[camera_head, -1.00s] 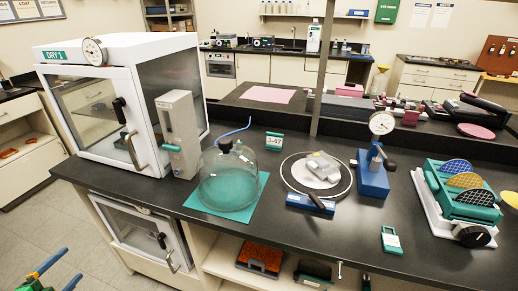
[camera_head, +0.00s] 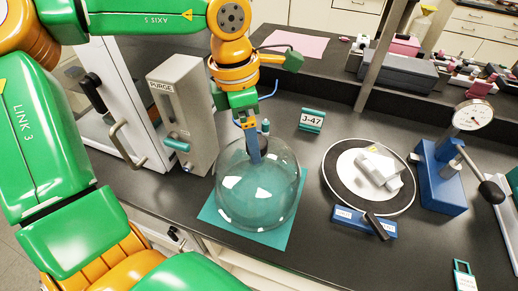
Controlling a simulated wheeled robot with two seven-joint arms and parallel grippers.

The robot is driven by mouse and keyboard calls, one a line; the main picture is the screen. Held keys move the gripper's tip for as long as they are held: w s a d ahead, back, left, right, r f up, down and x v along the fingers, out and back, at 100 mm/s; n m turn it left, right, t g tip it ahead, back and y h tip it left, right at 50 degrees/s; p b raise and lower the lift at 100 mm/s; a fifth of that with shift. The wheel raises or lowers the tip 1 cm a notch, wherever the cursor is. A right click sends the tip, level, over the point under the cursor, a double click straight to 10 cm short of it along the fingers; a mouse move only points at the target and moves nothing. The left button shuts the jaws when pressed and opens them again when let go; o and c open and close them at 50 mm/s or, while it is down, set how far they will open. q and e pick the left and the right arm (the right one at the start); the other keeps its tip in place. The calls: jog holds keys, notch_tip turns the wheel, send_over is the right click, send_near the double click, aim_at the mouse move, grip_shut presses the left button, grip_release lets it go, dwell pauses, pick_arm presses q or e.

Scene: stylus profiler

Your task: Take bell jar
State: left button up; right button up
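The clear bell jar (camera_head: 232,200) stands upright on a teal mat (camera_head: 272,240) on the black bench. My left arm comes in from the left, and its gripper (camera_head: 254,158) points down at the top of the jar. The blue fingers overlap the jar's upper dome and hide its dark top knob. I cannot tell whether they are closed on the knob or only beside it. My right gripper is not in view.
A grey purge unit (camera_head: 183,105) stands close left of the jar, beside the white dry cabinet (camera_head: 130,125). A J-47 sign (camera_head: 312,120) stands behind right. A ringed plate (camera_head: 340,192) and a blue dial-gauge stand (camera_head: 440,178) are to the right.

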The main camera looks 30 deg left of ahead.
aim_at(260, 141)
pick_arm(q)
jog(key=f, duration=0.1)
jog(key=w+d+f, duration=0.1)
jog(key=f, duration=0.1)
jog(key=shift+w+d+f, duration=0.2)
jog(key=shift+w+f, duration=0.05)
jog(key=shift+w+a+f, duration=0.1)
jog(key=shift+w+a, duration=0.1)
jog(key=shift+a, duration=0.2)
jog(key=shift+c, duration=0.2)
jog(key=shift+s+a, duration=0.1)
jog(key=shift+s, duration=0.25)
jog(key=c, duration=1.1)
grip_shut()
jog(key=shift+w, duration=0.15)
